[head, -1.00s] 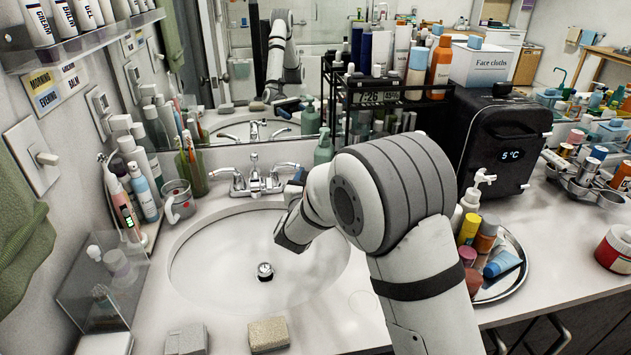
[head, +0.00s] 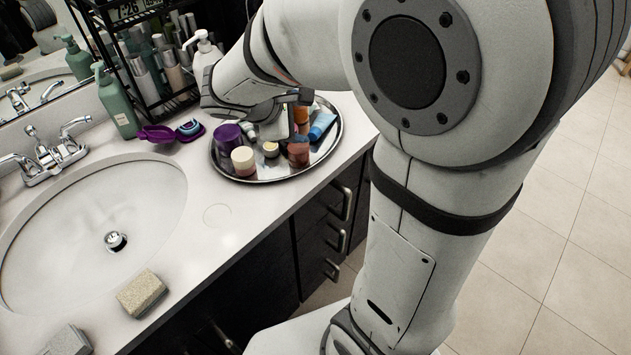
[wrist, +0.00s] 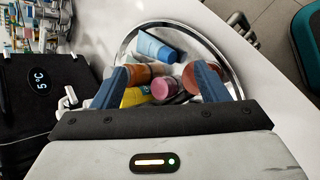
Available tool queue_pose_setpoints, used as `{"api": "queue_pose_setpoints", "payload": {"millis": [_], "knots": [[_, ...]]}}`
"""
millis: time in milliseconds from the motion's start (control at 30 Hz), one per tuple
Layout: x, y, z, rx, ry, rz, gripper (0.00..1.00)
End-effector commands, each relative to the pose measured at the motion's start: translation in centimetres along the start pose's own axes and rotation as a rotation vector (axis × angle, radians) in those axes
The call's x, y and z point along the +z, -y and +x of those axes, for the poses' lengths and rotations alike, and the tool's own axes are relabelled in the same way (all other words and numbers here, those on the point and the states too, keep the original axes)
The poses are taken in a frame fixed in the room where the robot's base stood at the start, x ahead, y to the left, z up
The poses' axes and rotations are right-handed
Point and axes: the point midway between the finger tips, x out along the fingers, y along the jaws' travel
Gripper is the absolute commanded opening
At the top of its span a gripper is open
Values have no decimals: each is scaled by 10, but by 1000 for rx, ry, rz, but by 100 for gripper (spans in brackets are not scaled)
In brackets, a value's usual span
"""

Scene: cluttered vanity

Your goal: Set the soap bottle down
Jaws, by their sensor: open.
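Two pump bottles are in the head view, and I cannot tell which one is the soap bottle. A green pump bottle (head: 118,105) stands upright on the counter behind the sink's right side. My gripper (head: 275,112) is over the tray, open. In the wrist view its blue fingers (wrist: 164,78) are spread above small jars and tubes, with no bottle held. The white pump's head (wrist: 68,98) shows left of the fingers.
The tray holds a purple jar (head: 228,136), a cream jar (head: 243,160), a blue tube (head: 322,126) and other containers. A purple soap dish (head: 158,134) and a black rack (head: 150,85) are nearby. The counter (head: 215,235) between sink and tray is clear.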

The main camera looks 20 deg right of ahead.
Motion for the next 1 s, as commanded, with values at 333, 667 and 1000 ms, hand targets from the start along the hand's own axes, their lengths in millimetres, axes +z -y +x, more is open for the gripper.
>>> {"api": "queue_pose_setpoints", "payload": {"millis": [333,667,1000], "knots": [[67,117,-36,-568,-130,881,68],[59,141,-62,-736,-188,1152,68],[64,134,-70,-733,-190,1150,68]]}}
